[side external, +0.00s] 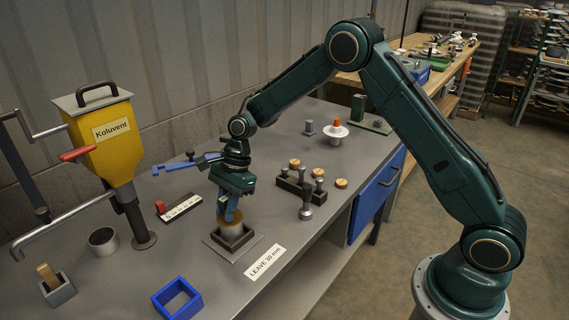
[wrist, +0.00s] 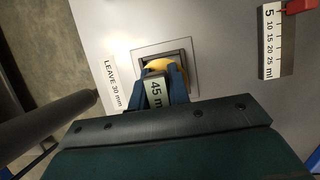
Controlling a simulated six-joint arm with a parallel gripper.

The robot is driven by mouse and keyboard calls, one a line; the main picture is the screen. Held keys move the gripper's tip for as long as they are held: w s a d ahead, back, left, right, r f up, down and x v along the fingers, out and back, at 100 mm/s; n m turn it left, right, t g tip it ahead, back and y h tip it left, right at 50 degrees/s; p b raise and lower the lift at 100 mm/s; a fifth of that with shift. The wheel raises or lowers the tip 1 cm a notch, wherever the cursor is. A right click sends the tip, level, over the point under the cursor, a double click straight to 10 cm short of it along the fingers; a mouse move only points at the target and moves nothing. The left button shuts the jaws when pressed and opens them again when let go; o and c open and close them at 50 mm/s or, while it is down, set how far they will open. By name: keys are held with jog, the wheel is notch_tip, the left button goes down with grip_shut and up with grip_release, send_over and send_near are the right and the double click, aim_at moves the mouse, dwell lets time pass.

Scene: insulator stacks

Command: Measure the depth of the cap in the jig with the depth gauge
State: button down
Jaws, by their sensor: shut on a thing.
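The cap (side external: 234,229) sits upright in the dark jig (side external: 231,243) on a grey plate on the bench. In the wrist view the cap (wrist: 157,64) shows as a yellow-tan curve inside the square jig. My gripper (side external: 229,214) points down at the cap's top. In the wrist view its blue fingers (wrist: 161,78) are shut on a small block with a display reading "45 m", cut off at the edge, which looks like the depth gauge (wrist: 157,91). The gauge's lower end is hidden, so I cannot tell how deep it sits in the cap.
A "LEAVE 30 mm" label (side external: 265,263) lies beside the jig. A scale board (side external: 180,207) with a red slider (side external: 160,207) lies behind. A dark rack (side external: 298,190), a blue square tray (side external: 177,299), a grey cup (side external: 103,241) and the yellow Koluvent dispenser (side external: 105,135) stand around.

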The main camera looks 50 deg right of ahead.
jog(key=c, duration=1.3)
grip_release()
jog(key=shift+o, duration=0.2)
jog(key=v, duration=1.4)
